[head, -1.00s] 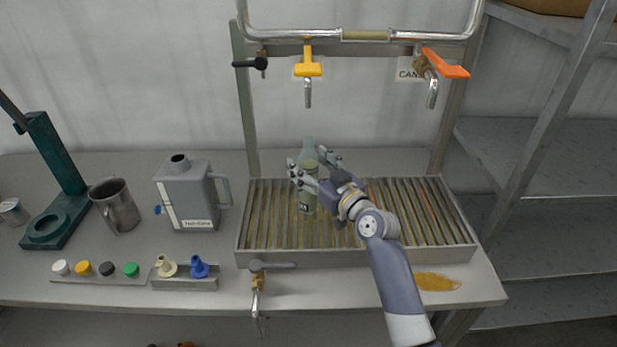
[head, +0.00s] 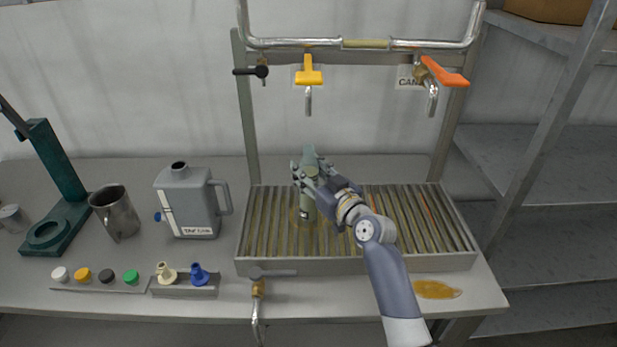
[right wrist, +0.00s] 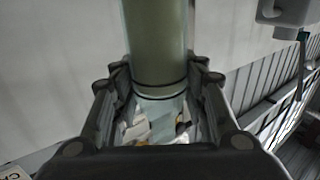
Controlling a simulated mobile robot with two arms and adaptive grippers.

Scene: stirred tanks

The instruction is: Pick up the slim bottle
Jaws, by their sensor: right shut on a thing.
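The slim bottle (head: 308,210) is pale green and see-through, and stands upright on the slatted drip tray (head: 243,222), under the yellow-handled tap (head: 309,76). My right gripper (head: 309,174) is shut on the upper part of the bottle in the head view, with its arm coming from the lower right. In the right wrist view the bottle (right wrist: 157,45) runs between the fingers, with a dark ring around it. The fingers cover part of the bottle. My left gripper is not in view.
A grey jug (head: 188,203), a metal mug (head: 115,213) and a green stand (head: 58,190) are to the left. Coloured caps (head: 107,276) and nozzles (head: 199,274) line the front left. An orange puddle (head: 437,289) lies front right. An orange-handled tap (head: 444,72) hangs above.

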